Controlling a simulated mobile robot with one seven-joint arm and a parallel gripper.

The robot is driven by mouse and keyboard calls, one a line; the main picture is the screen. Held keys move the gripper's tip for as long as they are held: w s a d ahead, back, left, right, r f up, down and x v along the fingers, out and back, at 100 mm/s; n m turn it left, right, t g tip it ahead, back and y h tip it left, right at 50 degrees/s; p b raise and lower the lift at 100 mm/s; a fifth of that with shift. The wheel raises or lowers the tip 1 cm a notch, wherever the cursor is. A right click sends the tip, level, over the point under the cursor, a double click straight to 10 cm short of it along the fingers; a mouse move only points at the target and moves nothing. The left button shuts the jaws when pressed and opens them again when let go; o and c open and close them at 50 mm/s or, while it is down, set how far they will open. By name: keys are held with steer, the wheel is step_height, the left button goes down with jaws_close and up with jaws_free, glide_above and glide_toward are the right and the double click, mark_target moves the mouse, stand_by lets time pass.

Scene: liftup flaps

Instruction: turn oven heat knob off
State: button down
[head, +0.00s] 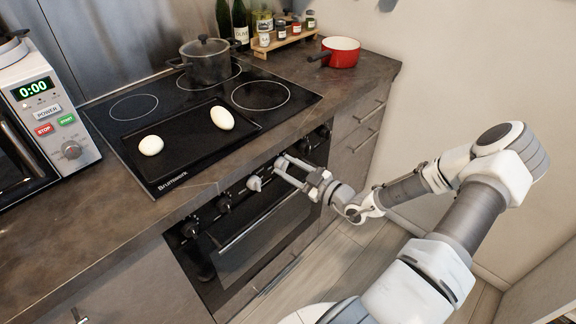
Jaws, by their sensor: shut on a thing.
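The black oven (265,235) is built in under the counter, with a row of knobs along its front panel. My gripper (281,164) reaches in from the right, its fingertips at this panel, shut on an oven knob that its fingers mostly hide. Just left of the fingertips is a light-coloured knob (254,183). Dark knobs (222,203) sit further left, and others (306,145) to the right. The knob markings are too small to read, so I cannot tell which setting the held knob is at.
The oven door handle (262,222) runs below the knobs. Above is a black cooktop (133,130) with a tray (182,165) holding two white egg-shaped items, and a pot (207,62). A microwave (50,120) stands left; a red pan (341,52) stands at the back right.

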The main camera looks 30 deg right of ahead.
steer(key=n+p, duration=0.1)
steer(key=p, duration=0.1)
steer(key=n+p, duration=0.2)
steer(key=shift+r+n+p, duration=0.25)
steer(key=shift+n+p, duration=0.05)
steer(key=n+p, duration=0.4)
steer(key=n, duration=0.2)
steer(key=shift+a+f+h, duration=0.1)
steer(key=shift+f+h, duration=0.05)
steer(key=shift+h, duration=0.25)
steer(key=n+p, duration=0.2)
steer(key=n, duration=0.3)
steer(key=shift+f, duration=0.15)
steer(key=n+h+p, duration=0.1)
steer(key=n, duration=0.4)
steer(key=shift+f, duration=0.1)
steer(key=n, duration=1)
steer(key=shift+f+n+t+h, duration=0.15)
steer(key=shift+n+t+h, duration=0.15)
steer(key=shift+t, duration=0.1)
steer(key=n+b, duration=0.1)
steer(key=n, duration=0.9)
steer(key=shift+n+t, duration=0.3)
steer(key=shift+n, duration=0.2)
